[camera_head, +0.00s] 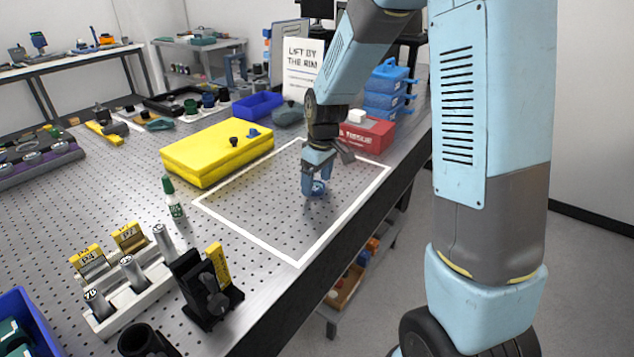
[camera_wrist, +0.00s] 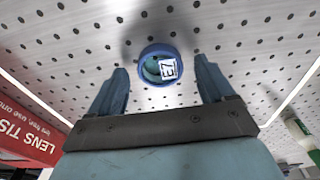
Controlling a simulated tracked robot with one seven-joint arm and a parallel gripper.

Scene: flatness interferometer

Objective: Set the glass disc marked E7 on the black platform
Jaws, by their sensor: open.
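The disc marked E7 (camera_wrist: 159,68) has a blue rim and a white label, and lies on the perforated table top. In the head view a blue round shape (camera_head: 318,188), likely this disc, shows beneath my gripper (camera_head: 315,180), inside the white outlined area. In the wrist view my gripper (camera_wrist: 160,85) is open, with one finger on each side of the disc and a gap to each. A black stand (camera_head: 208,295) with a grey knob and a yellow label stands at the near edge. I cannot tell whether it is the black platform.
A yellow case (camera_head: 217,152) lies left of the outlined area. A red tissue box (camera_head: 368,136) and blue stacked boxes (camera_head: 388,90) stand behind. A white rack (camera_head: 130,282) with several cylinders and a green-capped bottle (camera_head: 173,199) stand to the left. Much of the outlined area is clear.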

